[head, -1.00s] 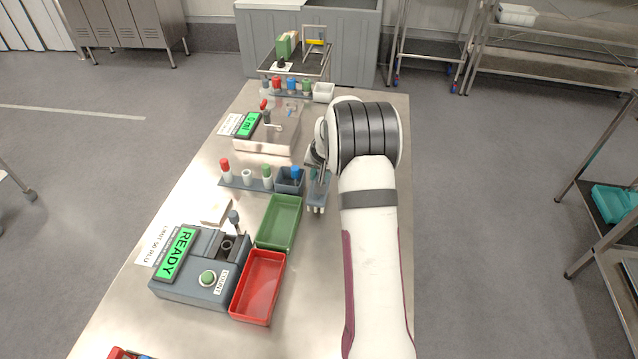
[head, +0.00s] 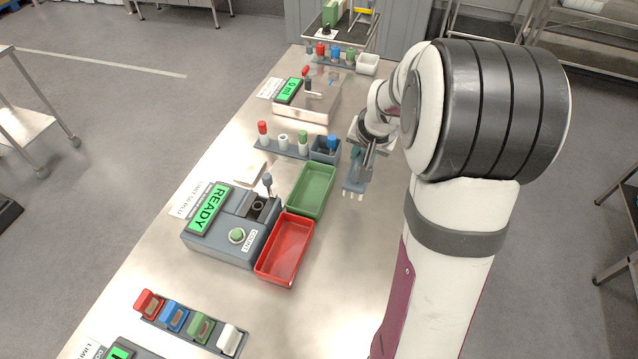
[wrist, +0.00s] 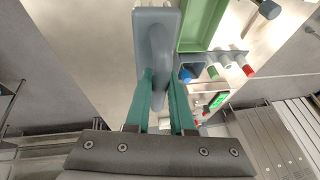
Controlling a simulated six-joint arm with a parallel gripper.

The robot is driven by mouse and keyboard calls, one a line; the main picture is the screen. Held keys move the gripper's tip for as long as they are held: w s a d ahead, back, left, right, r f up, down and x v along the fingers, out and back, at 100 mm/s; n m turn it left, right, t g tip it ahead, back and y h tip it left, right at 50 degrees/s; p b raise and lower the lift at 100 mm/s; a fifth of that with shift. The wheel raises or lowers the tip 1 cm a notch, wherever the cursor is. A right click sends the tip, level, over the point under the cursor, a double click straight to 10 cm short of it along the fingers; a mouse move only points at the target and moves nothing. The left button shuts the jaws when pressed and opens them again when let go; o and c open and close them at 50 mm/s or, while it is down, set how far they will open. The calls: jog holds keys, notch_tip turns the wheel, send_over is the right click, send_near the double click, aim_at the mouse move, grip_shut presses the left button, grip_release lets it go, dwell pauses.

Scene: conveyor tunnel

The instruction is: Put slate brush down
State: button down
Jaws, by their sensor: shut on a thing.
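My gripper (head: 364,160) is shut on the slate brush (head: 353,186), over the table to the right of the green tray. In the head view the brush hangs below the fingers, with short pale tips at its lower end. In the wrist view the teal fingers of my gripper (wrist: 160,95) close on the slate handle of the brush (wrist: 156,30), and its wide end reaches the top of the picture. I cannot tell how far the brush is above the table.
A green tray (head: 330,191) and red tray (head: 305,254) stand beside a grey READY counter (head: 213,250). Behind are a tube rack (head: 270,149) and a slate cup (head: 325,158). A rack with several coloured blocks (head: 180,332) is in front. Table right of the trays is clear.

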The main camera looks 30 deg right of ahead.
jog(key=shift+w+a+f, duration=1.35)
jog(key=shift+f, duration=0.45)
jog(key=shift+w+a+f, duration=1.35)
jog(key=shift+a+f, duration=0.05)
jog(key=shift+f, duration=0.4)
jog(key=shift+w+a+f, duration=1.35)
jog(key=shift+f, duration=0.45)
jog(key=c, duration=0.8)
grip_release()
jog(key=shift+f, duration=0.1)
jog(key=shift+o, duration=0.2)
jog(key=v, duration=1.2)
jog(key=s+a+r+n+g+y, duration=0.1)
jog(key=s+a, duration=0.4)
jog(key=s, duration=0.5)
jog(key=s+a+r+n+g+y, duration=0.1)
jog(key=s+a, duration=0.3)
jog(key=s, duration=0.6)
jog(key=s+a+r+n+g+y, duration=0.1)
jog(key=s+a, duration=0.4)
jog(key=s, duration=0.5)
notch_tip(320, 180, up, 2)
jog(key=shift+a+r+n+g+y, duration=0.1)
jog(key=shift+a+n+g+y, duration=0.25)
jog(key=shift+g, duration=0.55)
